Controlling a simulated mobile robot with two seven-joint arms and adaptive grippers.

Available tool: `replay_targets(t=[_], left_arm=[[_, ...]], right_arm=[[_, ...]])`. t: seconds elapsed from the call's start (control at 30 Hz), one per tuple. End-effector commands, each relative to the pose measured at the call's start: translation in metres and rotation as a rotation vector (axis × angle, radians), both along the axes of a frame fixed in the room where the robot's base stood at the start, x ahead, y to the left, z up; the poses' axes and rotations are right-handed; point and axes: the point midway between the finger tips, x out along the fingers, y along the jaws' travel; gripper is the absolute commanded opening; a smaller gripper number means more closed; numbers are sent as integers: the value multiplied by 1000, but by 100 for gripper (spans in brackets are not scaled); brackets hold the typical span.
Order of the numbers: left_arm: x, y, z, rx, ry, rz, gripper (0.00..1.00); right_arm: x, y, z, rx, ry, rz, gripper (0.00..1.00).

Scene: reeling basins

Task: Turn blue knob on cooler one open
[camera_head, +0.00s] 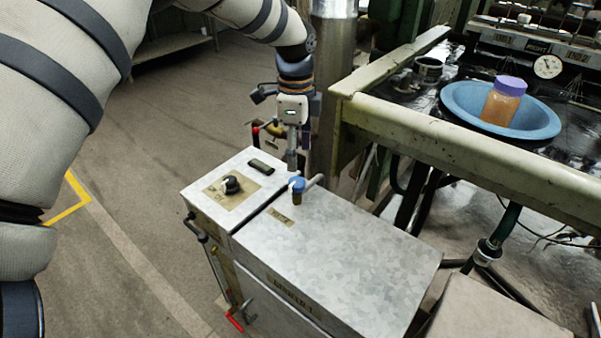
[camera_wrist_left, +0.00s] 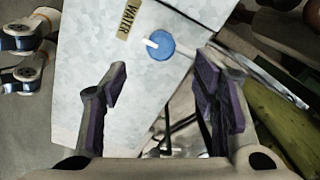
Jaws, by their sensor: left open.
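Cooler one (camera_head: 345,240) is a galvanised metal box with a label on its front edge. The blue knob (camera_head: 297,184) sits on a brass stem on its top, near the back edge, beside a pipe. The knob also shows in the left wrist view (camera_wrist_left: 163,49), with a white pointer and a WATER label (camera_wrist_left: 128,18) close by. My left gripper (camera_head: 291,152) points down just behind the knob, apart from it. In the left wrist view my left gripper (camera_wrist_left: 158,88) has its purple-padded fingers wide apart with nothing between them. My right gripper is out of view.
A black knob (camera_head: 231,184) and a dark flat piece (camera_head: 261,167) are on the adjoining top section. A red-ended lever (camera_head: 234,321) hangs at the cooler's front. A bench (camera_head: 455,135) with a blue basin (camera_head: 538,128) and a jar (camera_head: 502,102) stands right. Floor is clear left.

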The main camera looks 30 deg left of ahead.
Motion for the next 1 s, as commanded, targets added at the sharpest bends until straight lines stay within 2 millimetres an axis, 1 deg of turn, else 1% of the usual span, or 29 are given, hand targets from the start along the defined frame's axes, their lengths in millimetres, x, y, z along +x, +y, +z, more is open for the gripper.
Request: replay_targets(t=[0.03, 0.1, 0.2, 0.3, 0.43, 0.67, 0.77, 0.8, 0.87, 0.9, 1.0], left_arm=[[-1, 0, -17, -1, 7, 0, 55], [-1, 0, -35, 0, 6, 0, 55], [-1, 0, -57, 0, 5, 0, 55], [-1, 0, -71, 0, 3, 1, 55], [0, 0, -80, 0, 1, 2, 55], [0, 0, -80, -1, 0, 2, 55], [0, 0, -80, 0, 0, 2, 34], [0, 0, -80, 0, 0, 2, 25], [0, 0, -80, 0, 0, 2, 11], [0, 0, -80, 0, 0, 2, 6], [0, 0, -80, 0, 0, 2, 6]], right_arm=[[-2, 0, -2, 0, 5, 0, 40], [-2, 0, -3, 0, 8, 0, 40], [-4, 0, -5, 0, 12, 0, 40], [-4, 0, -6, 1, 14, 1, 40], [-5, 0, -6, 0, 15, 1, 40], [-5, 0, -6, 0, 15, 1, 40], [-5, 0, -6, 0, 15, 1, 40], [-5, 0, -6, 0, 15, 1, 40], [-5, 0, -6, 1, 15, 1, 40], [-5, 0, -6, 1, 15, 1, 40], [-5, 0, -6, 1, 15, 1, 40]])
